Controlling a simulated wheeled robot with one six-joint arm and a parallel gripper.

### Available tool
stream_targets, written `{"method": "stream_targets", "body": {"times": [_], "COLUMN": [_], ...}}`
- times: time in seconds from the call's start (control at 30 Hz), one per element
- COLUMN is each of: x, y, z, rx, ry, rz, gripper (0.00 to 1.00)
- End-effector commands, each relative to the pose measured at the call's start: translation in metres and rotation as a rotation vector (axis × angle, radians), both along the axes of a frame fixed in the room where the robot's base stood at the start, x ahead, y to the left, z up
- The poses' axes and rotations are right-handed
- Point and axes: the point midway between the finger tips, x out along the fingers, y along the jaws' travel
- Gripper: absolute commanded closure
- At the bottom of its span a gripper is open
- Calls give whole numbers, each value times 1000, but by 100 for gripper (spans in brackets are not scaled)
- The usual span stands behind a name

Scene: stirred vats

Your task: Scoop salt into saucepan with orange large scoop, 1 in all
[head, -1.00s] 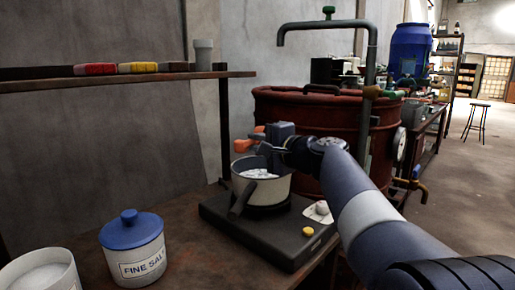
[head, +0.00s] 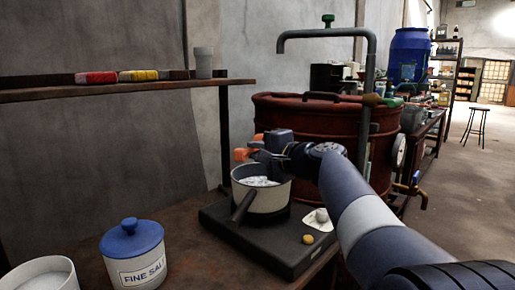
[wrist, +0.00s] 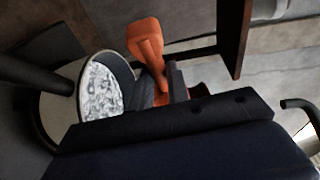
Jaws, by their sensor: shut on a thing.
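My gripper (head: 268,152) is shut on the orange scoop (head: 242,154) above the far rim of the saucepan (head: 266,202). In the wrist view, the orange scoop (wrist: 146,42) sticks out from between the dark fingers (wrist: 166,92), beside the pan's opening. The scoop's full shape and any load in it cannot be made out. The pale saucepan has a dark handle and stands on a black hot plate (head: 228,224). Whitish, mottled contents (wrist: 100,90) show in it. A white jar labelled FINE SALT (head: 136,266) stands at the front left with its blue lid on.
An open white tub (head: 62,284) with pale contents is cut off at the lower left. A shelf (head: 130,90) with red and yellow items and a grey cup (head: 204,62) runs along the wall. A large red vat (head: 305,125) with a tap pipe stands behind the pan.

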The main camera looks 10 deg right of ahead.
Motion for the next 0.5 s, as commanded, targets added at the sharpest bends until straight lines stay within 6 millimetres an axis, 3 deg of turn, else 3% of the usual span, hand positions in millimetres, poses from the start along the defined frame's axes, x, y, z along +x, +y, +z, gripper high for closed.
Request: {"method": "stream_targets", "body": {"times": [0.13,0.5], "x": [1,0], "y": [2,1], "z": [13,12], "rx": [-68,-223], "ry": [55,178], "rz": [3,-2], "gripper": [98,98]}}
